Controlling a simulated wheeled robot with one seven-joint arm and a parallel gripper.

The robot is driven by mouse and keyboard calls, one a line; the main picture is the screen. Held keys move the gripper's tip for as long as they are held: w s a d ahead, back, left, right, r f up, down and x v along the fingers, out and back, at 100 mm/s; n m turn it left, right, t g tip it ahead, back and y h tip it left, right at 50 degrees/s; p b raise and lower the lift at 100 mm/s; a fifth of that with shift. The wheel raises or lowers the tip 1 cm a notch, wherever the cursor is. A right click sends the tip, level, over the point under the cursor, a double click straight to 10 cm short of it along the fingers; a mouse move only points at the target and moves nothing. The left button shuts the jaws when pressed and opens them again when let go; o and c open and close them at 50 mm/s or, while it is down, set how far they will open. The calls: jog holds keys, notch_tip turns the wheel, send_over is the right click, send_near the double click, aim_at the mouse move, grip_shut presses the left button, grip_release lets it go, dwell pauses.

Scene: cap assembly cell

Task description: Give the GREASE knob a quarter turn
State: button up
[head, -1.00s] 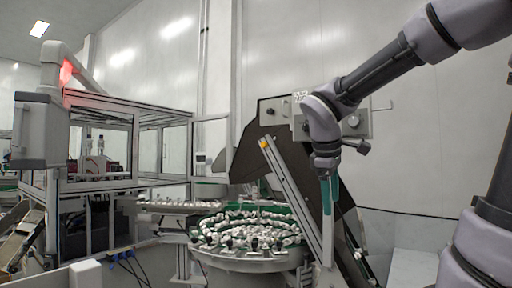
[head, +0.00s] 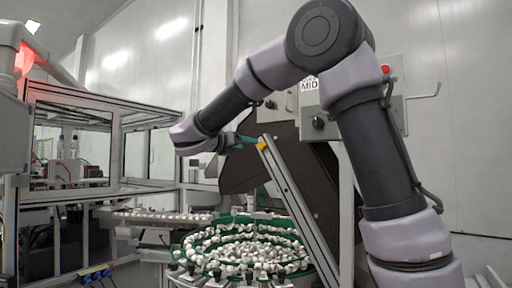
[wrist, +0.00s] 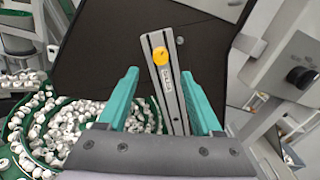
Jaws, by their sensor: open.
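A yellow knob (wrist: 160,56) sits near the upper end of a slanted grey rail, with a small label (wrist: 167,80) below it, too small to read surely. The knob also shows in the head view (head: 262,146) at the rail's top. My gripper (wrist: 159,74) is open and empty, its two teal fingers apart, pointing toward the knob. In the wrist view the knob appears between and just beyond the fingertips, with no visible contact. In the head view the teal fingers (head: 240,140) are just left of the knob.
The grey rail (head: 289,188) slants over a round feeder bowl (head: 250,250) full of white caps. A dark panel (wrist: 100,45) lies behind the rail. A control box (head: 312,100) with a black knob (head: 318,123) and a "MID" label stands to the right. A framed machine (head: 70,150) stands left.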

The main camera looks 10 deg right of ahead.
aim_at(260, 146)
jog(key=x, duration=0.7)
jog(key=shift+w+d+f, duration=0.1)
jog(key=shift+d, duration=0.1)
grip_shut()
